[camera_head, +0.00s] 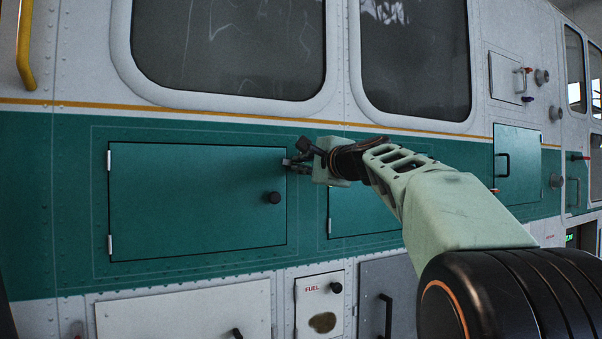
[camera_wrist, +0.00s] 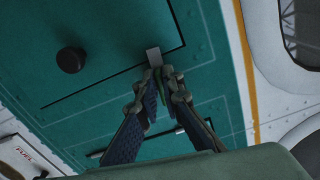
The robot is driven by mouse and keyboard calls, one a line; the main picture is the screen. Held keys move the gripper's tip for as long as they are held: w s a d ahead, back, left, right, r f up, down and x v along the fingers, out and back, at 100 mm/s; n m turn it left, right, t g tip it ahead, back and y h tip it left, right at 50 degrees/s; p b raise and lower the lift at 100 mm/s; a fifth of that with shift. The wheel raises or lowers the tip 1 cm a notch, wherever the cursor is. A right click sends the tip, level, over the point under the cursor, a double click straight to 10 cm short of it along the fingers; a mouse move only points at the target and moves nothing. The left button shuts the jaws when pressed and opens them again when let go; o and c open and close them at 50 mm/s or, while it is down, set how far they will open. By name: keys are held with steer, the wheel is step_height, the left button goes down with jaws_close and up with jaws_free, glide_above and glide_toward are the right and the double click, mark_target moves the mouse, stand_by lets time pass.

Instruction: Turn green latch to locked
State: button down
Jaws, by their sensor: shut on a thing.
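My gripper (camera_head: 293,163) is at the upper right edge of a closed teal panel door (camera_head: 190,205) on the helicopter's side. In the wrist view, my gripper (camera_wrist: 154,82) has both fingers close together around a narrow green latch (camera_wrist: 152,101), with only a sliver of it showing between them. A small light-grey plate (camera_wrist: 154,57) shows just beyond the fingertips, at the door's dark edge gap. The fingers hide most of the latch, so I cannot tell its exact angle. In the head view the latch is hidden by my gripper.
A black round knob (camera_head: 273,198) sticks out from the door, near my gripper. A second teal panel (camera_head: 362,212) lies to the right, partly behind my arm. A white fuel door (camera_head: 320,305) is below. Windows (camera_head: 228,45) are above.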

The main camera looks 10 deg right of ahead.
steer(key=shift+f+n+b, duration=0.15)
steer(key=shift+n+b, duration=0.3)
steer(key=shift+n, duration=0.35)
steer(key=c, duration=2.1)
jaws_free()
steer(key=v, duration=1.2)
